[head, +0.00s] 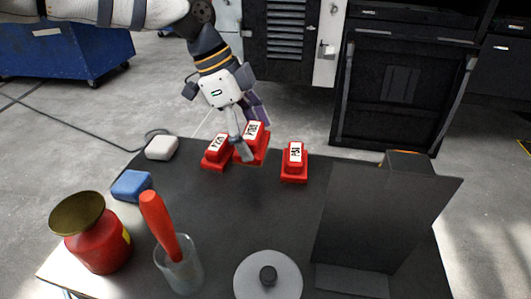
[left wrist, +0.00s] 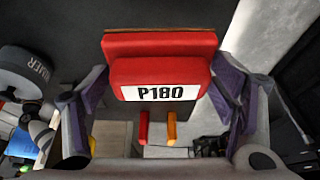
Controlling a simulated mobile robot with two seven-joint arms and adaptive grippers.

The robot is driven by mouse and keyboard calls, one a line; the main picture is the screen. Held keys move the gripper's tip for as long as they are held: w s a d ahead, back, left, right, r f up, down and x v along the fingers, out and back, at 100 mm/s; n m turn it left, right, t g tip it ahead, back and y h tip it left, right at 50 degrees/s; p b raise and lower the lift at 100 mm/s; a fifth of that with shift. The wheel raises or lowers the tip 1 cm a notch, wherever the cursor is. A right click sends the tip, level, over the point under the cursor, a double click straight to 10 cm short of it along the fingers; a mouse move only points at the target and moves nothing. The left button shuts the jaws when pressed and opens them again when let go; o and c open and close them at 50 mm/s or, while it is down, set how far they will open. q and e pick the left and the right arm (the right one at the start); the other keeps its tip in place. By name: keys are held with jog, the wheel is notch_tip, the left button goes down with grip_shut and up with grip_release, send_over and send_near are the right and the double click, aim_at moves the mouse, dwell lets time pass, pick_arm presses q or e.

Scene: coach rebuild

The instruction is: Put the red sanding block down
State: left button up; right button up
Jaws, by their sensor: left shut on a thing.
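A red sanding block (head: 260,153) with a white label is between the fingers of my left gripper (head: 252,133), near the far edge of the dark table (head: 215,215). In the left wrist view the block (left wrist: 160,48) fills the space between the fingers, and its label reads P180. My left gripper is shut on it. I cannot tell whether its underside touches the table. Two similar red blocks stand near it: one close on the left (head: 212,164), one apart on the right (head: 294,176). My right gripper is not in view.
A white block (head: 161,148) and a blue block (head: 131,186) lie at the left. A red pot (head: 98,243), a clear cup (head: 180,270) with a red-handled tool, and a grey disc (head: 268,282) stand nearer. A dark upright panel (head: 375,225) blocks the right. The middle is clear.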

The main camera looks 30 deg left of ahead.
aim_at(265, 164)
pick_arm(q)
jog(key=w+f, duration=0.3)
jog(key=shift+a+f+b, duration=0.1)
jog(key=shift+f+b, duration=0.2)
jog(key=shift+b, duration=0.05)
jog(key=shift+w+f, duration=0.15)
jog(key=shift+f, duration=0.6)
jog(key=shift+w+f, duration=0.15)
jog(key=shift+f, duration=0.6)
jog(key=o, duration=1.1)
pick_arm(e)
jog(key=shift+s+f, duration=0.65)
pick_arm(q)
jog(key=shift+f, duration=0.1)
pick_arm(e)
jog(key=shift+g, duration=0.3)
pick_arm(q)
jog(key=shift+f+b, duration=0.35)
jog(key=shift+f, duration=0.05)
jog(key=p+v, duration=0.1)
jog(key=v, duration=1.1)
jog(key=shift+r, duration=0.35)
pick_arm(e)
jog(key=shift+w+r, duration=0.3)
pick_arm(q)
jog(key=shift+a+f, duration=0.1)
